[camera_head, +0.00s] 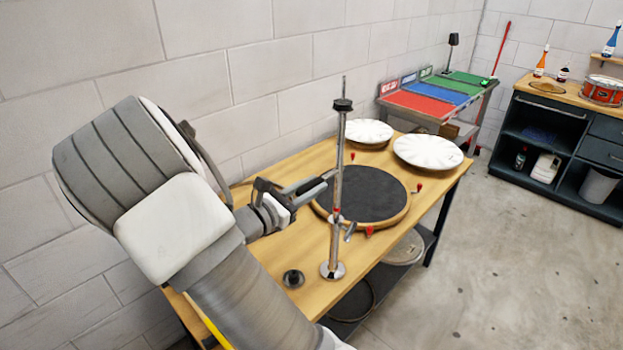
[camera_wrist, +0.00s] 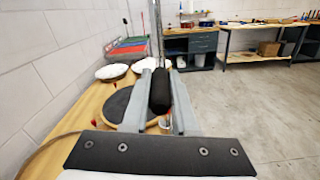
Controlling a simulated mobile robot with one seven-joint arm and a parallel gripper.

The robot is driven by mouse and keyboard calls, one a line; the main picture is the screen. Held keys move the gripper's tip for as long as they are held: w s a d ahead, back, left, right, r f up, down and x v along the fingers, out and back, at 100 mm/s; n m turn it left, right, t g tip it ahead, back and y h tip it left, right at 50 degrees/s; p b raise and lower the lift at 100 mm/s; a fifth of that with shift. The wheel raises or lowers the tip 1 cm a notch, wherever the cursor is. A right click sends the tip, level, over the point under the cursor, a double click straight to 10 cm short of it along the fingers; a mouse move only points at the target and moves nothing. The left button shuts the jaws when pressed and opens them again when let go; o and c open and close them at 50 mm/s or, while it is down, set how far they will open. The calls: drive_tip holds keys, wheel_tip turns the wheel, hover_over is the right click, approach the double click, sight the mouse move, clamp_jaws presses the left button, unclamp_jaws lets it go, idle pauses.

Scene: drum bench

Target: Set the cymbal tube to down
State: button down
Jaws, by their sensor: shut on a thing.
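The cymbal tube (camera_head: 338,160) is a thin chrome upright on a round base (camera_head: 333,269) on the wooden bench. It has a black collar near its top and a chrome clamp with a small lever (camera_head: 350,231) low down. My gripper (camera_head: 328,180) reaches in from the left at about mid-height of the tube. In the wrist view my gripper (camera_wrist: 160,100) is shut on a black cylindrical grip (camera_wrist: 160,92), with a finger on each side. The chrome tube (camera_wrist: 158,40) rises just beyond it. How the grip joins the tube is hidden.
A dark round drum pad (camera_head: 370,192) lies on the bench (camera_head: 285,160) beside the stand, with two white discs (camera_head: 428,152) farther back. A small black round part (camera_head: 293,278) is near the base. The wall is close on the left; open floor (camera_head: 500,250) lies right.

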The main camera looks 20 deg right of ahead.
wheel_tip(320, 180, down, 10)
drive_tip(key=b, duration=0.4)
drive_tip(key=shift+s, duration=0.1)
drive_tip(key=c, duration=0.7)
unclamp_jaws()
drive_tip(key=shift+r, duration=0.15)
drive_tip(key=shift+a, duration=0.1)
drive_tip(key=b+v, duration=0.1)
drive_tip(key=v, duration=1.6)
